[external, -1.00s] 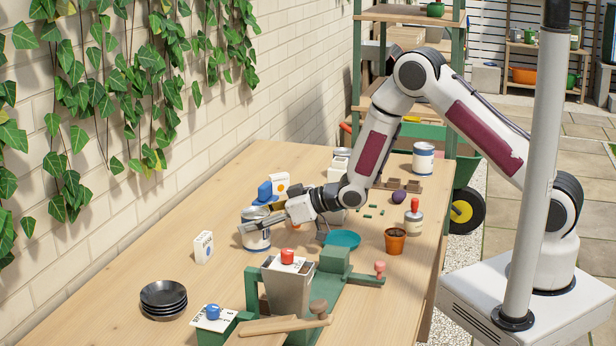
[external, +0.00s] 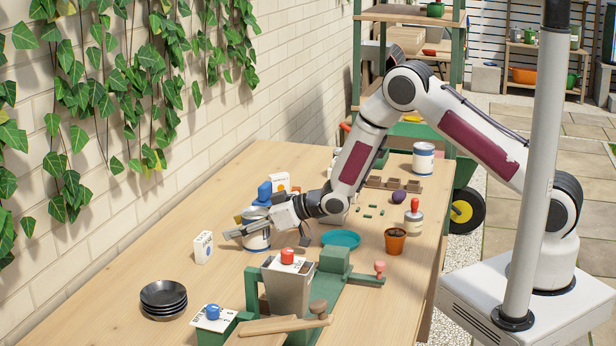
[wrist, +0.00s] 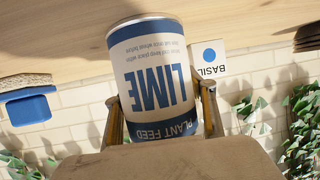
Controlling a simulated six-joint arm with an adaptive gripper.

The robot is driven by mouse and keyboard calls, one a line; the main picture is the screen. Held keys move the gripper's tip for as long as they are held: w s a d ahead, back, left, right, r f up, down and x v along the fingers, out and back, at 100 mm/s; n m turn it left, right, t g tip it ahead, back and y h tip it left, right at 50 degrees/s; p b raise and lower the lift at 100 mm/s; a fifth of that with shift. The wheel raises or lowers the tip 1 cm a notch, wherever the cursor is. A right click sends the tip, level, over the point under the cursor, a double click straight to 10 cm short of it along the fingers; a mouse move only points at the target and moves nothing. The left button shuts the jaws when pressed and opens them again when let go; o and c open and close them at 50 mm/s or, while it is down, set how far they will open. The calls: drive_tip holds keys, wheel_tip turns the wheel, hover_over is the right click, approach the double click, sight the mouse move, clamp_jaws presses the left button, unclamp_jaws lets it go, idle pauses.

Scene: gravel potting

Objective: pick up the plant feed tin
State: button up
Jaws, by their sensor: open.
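The plant feed tin (external: 258,241), white with a blue band, stands on the table left of the middle in the external view. My gripper (external: 236,229) is at the tin, tilted downward. In the wrist view my gripper (wrist: 160,98) has one finger on either side of the tin and its jaws are open. I cannot tell whether either finger touches the tin.
A white basil packet (external: 203,247) stands left of the tin. A blue object (external: 264,192) is behind it. A teal dish (external: 341,239), a green stand (external: 335,262) and black saucers (external: 164,294) are nearby. A similar tin (external: 423,158) stands farther back.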

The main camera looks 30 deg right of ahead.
drive_tip(key=c, duration=1.5)
drive_tip(key=shift+c, duration=0.3)
drive_tip(key=shift+r, duration=0.2)
wheel_tip(320, 180, up, 10)
drive_tip(key=shift+f, duration=0.15)
